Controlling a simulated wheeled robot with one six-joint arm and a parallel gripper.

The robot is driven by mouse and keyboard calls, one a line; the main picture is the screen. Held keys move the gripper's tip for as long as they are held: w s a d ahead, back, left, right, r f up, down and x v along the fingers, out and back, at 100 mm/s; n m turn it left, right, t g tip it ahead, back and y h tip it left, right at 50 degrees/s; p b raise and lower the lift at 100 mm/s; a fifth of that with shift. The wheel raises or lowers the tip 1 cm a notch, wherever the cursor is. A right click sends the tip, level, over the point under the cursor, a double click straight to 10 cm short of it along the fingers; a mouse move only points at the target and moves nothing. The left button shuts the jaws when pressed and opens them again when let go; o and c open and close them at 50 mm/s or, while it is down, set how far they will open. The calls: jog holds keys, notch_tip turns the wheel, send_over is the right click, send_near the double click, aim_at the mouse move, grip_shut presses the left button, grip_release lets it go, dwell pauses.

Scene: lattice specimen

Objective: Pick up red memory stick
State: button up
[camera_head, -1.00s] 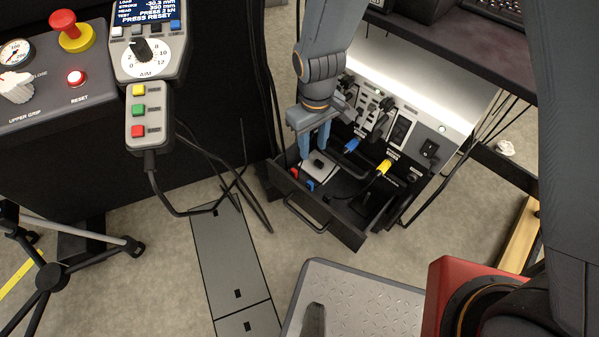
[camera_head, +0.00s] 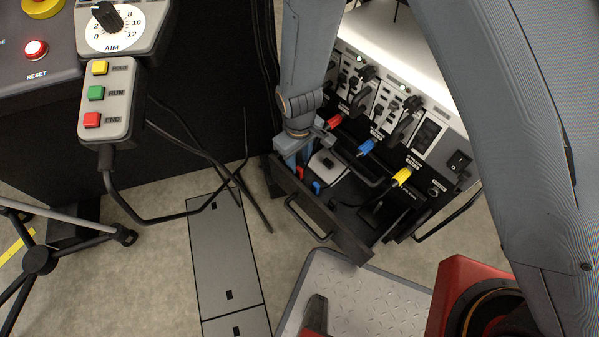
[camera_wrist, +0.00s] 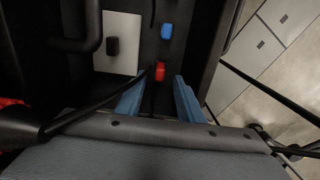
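The red memory stick (camera_wrist: 160,71) lies in the open drawer, near the drawer's side wall. In the head view it is a small red spot (camera_head: 300,172) just beside my fingers. My gripper (camera_wrist: 161,80) is open, with its two blue fingers either side of the line to the red stick. The stick shows between and just beyond the fingertips, and nothing is held. In the head view my gripper (camera_head: 297,160) is low over the drawer's left end. Whether the fingers touch anything is unclear.
A blue memory stick (camera_wrist: 167,31) lies near the red one. A white pad (camera_wrist: 119,30) with a black item (camera_wrist: 112,46) is beside them. The drawer front with its handle (camera_head: 310,219) and black cables border the space. Red, blue and yellow plugs (camera_head: 402,175) line the panel behind.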

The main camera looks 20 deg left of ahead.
aim_at(299, 168)
notch_tip(299, 168, down, 5)
jog(key=shift+f+b, duration=0.1)
jog(key=shift+b, duration=0.85)
jog(key=shift+c, duration=0.2)
grip_shut()
